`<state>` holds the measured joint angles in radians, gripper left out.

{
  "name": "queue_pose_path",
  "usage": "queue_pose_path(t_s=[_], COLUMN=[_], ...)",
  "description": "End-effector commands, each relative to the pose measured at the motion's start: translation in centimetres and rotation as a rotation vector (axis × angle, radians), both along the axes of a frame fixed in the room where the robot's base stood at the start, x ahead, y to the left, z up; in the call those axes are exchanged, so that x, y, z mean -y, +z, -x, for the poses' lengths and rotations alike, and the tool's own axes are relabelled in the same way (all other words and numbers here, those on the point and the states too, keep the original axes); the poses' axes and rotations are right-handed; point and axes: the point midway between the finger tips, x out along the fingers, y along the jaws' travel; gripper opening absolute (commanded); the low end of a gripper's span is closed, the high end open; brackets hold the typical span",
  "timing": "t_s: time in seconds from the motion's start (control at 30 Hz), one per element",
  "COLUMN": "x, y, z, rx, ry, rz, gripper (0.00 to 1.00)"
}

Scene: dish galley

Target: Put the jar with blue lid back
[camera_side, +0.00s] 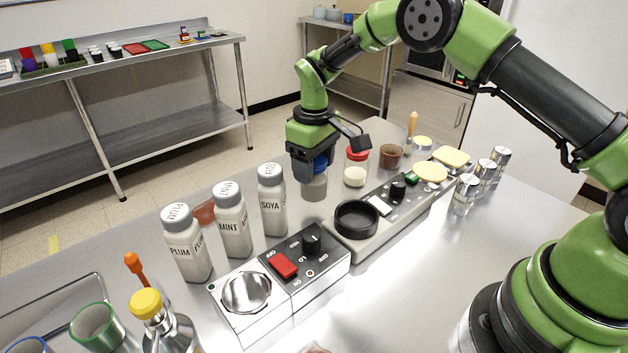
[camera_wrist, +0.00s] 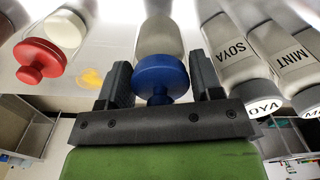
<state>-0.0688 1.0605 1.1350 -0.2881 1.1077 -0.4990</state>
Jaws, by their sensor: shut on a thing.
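The jar with blue lid (camera_side: 314,188) is upright at the far side of the steel table, right of the SOYA bottle. My gripper (camera_side: 319,165) points down over it, shut on its blue lid. In the wrist view the blue lid (camera_wrist: 162,77) sits between the two fingers of my gripper (camera_wrist: 164,84), with the pale jar body (camera_wrist: 160,38) beyond it. The fingers hide part of the lid in the side view. I cannot tell whether the jar's base touches the table.
The SOYA bottle (camera_side: 271,200), MINT bottle (camera_side: 232,222) and PLUM bottle (camera_side: 186,245) stand left of the jar. A red-lidded jar (camera_side: 356,167) stands close on the right. Two control units (camera_side: 280,283) (camera_side: 385,212) lie in front. Bare steel is at the near right.

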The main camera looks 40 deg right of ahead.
Motion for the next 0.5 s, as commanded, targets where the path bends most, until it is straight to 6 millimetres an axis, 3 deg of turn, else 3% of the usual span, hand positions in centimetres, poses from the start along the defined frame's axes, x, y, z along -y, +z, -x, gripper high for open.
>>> queue_pose_path(t_s=[0.2,0.5], x=[0.0,0.0], y=[-3.1,-3.5], z=[0.1,0.0], rx=[-0.002,0.001], ry=[0.001,0.0], rz=[0.0,0.0], gripper=[0.22,0.22])
